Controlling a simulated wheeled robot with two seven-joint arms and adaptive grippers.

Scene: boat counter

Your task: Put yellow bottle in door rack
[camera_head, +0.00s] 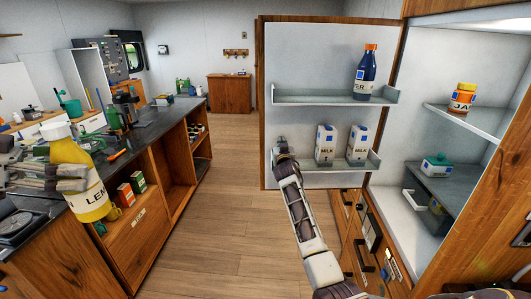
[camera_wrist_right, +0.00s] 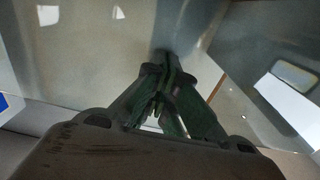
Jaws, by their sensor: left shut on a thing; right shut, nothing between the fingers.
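The yellow bottle (camera_head: 84,192), with a white cap and a label beginning "LEM", is at the left in the head view. The open fridge door has an upper door rack (camera_head: 310,98) and a lower door rack (camera_head: 374,162). My right gripper (camera_head: 281,147) is near the left end of the lower rack, by the door's inner face. In the right wrist view my right gripper (camera_wrist_right: 168,80) is shut and empty.
A dark blue bottle (camera_head: 366,75) stands at the right of the upper rack. Two milk cartons (camera_head: 325,143) (camera_head: 357,143) stand in the lower rack. A jar (camera_head: 462,98) sits on a fridge shelf. The upper rack's left and middle are clear, as is the floor.

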